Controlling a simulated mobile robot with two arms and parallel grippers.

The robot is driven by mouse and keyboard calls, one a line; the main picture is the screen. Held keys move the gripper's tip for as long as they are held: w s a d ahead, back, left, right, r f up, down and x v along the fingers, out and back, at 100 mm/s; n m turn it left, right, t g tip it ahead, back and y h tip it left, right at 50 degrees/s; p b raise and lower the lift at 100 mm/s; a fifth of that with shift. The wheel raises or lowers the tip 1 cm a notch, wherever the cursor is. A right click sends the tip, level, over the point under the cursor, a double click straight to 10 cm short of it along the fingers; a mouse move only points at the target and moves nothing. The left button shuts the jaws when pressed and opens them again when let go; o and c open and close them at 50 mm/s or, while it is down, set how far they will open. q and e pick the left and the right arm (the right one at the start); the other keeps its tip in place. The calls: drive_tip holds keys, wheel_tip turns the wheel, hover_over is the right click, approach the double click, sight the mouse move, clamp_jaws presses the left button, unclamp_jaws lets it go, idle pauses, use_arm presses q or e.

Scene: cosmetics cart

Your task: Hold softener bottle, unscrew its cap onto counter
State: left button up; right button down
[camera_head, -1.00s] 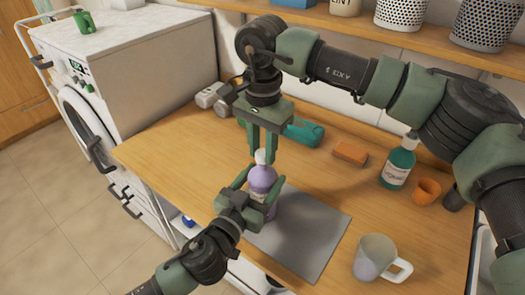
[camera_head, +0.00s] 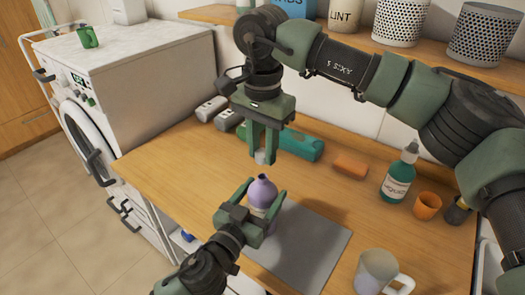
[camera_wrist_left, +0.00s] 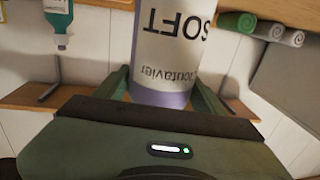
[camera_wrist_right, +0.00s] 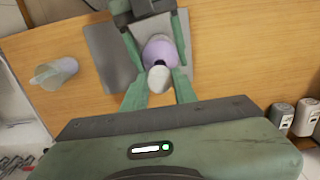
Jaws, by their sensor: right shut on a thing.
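The lavender softener bottle (camera_head: 262,190) is upright over the grey mat (camera_head: 308,250), with its narrow purple neck bare. Its pale label fills the middle of the left wrist view (camera_wrist_left: 168,45). My left gripper (camera_head: 264,201) is shut around the bottle's body, one finger on each side. The white cap (camera_head: 261,157) is off the bottle and a little above its neck. My right gripper (camera_head: 265,151) points down, shut on the cap; the right wrist view shows the cap (camera_wrist_right: 159,79) between its fingertips. Whether the bottle's base touches the mat is hidden.
A mug (camera_head: 377,272) stands at the front right. An orange cup (camera_head: 427,205), a teal pump bottle (camera_head: 399,174), an orange block (camera_head: 351,164) and a teal object (camera_head: 302,144) are at the back. Bare wooden counter (camera_head: 170,165) lies left of the bottle.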

use_arm(q)
drive_tip(key=shift+o, duration=1.2)
